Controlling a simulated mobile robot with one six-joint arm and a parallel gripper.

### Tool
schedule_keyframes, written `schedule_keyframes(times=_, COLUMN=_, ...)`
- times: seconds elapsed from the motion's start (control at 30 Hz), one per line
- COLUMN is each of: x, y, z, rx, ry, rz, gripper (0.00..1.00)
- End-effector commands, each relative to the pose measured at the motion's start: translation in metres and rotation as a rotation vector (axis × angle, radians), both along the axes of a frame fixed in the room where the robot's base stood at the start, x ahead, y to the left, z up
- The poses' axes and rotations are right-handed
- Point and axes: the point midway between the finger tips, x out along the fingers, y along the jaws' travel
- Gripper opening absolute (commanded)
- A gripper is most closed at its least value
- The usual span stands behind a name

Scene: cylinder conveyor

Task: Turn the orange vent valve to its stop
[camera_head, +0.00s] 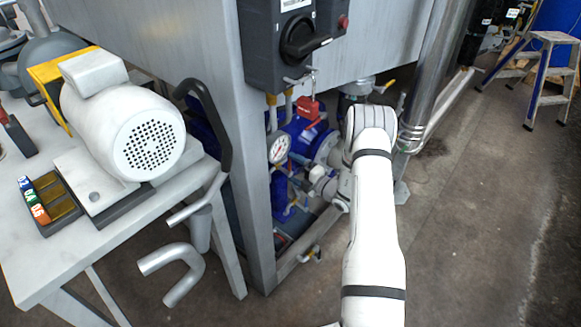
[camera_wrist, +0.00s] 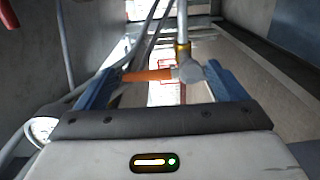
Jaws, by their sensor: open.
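The orange vent valve handle (camera_wrist: 147,75) lies roughly level in the wrist view, joined at its right end to a round grey valve body (camera_wrist: 190,72) below a brass fitting. My gripper (camera_wrist: 164,69) is open, with one blue finger on each side of the handle and valve body. The left finger is close to the handle's free end; I cannot tell whether they touch.
A pressure gauge (camera_head: 279,149) and a red padlock (camera_head: 308,108) are close to my wrist. A steel cabinet leg (camera_head: 252,190) stands to the left, a large steel pipe (camera_head: 432,75) to the right. A motor (camera_head: 125,125) sits on the left table.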

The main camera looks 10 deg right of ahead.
Motion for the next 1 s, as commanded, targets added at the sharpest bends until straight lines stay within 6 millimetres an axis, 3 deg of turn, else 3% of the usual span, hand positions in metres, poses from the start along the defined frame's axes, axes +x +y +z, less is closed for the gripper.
schedule_keyframes(times=0.33, x=-0.042, y=-0.03, z=0.0, rx=0.001, ry=0.002, rz=-0.002, gripper=0.91)
schedule_keyframes(times=1.0, x=-0.046, y=-0.033, z=0.0, rx=0.001, ry=0.001, rz=0.0, gripper=0.91)
